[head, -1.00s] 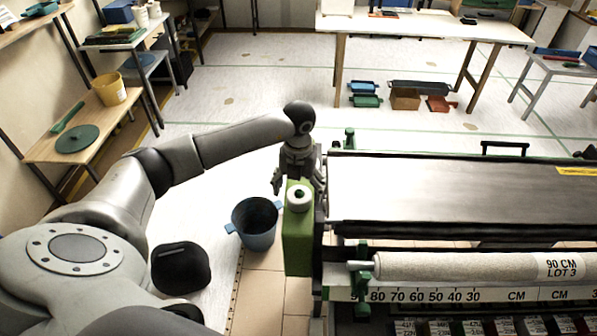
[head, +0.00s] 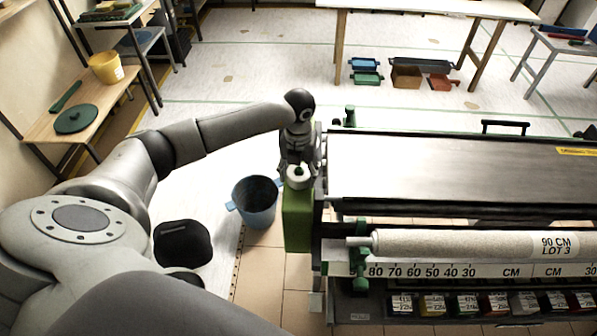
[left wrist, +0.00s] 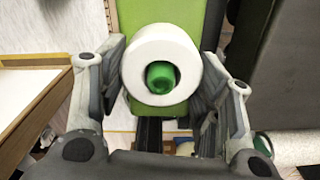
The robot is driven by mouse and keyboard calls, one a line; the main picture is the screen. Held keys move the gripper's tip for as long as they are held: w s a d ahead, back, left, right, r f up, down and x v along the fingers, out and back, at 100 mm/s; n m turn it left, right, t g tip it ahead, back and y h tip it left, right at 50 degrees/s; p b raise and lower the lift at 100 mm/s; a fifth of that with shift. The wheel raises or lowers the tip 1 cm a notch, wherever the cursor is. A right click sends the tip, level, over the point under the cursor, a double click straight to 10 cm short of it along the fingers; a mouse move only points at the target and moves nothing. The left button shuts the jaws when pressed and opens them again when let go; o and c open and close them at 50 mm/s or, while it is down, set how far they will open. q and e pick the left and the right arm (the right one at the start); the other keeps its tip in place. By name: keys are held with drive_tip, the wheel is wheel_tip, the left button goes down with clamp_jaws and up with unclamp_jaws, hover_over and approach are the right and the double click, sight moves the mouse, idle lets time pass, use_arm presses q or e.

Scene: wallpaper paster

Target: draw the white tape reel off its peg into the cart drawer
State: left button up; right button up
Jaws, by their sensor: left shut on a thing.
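The white tape reel (head: 298,178) is at the top of the green upright box (head: 298,222) at the left end of the machine. In the left wrist view the reel (left wrist: 134,66) is a white ring around a green peg (left wrist: 161,76). My left gripper (head: 298,166) is over it, with its fingers on both sides of the reel, shut on it. The reel is still around the peg. A dark drawer (head: 372,309) with several labelled, coloured boxes lies low under the machine; I cannot tell if it is the cart drawer. My right gripper is out of view.
A blue bucket (head: 255,205) stands on the floor left of the green box. A speckled roll (head: 450,243) lies along the machine's front above a number scale (head: 430,271). A shelf with a yellow bucket (head: 105,68) stands at the left.

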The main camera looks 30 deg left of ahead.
use_arm(q)
drive_tip(key=c, duration=0.5)
drive_tip(key=shift+r, duration=0.2)
drive_tip(key=shift+r+p, duration=1.5)
drive_tip(key=shift+r, duration=0.5)
drive_tip(key=shift+r+p, duration=0.7)
drive_tip(key=shift+r, duration=0.45)
drive_tip(key=shift+r, duration=0.1)
drive_tip(key=shift+r+p, duration=1.2)
drive_tip(key=shift+r, duration=0.75)
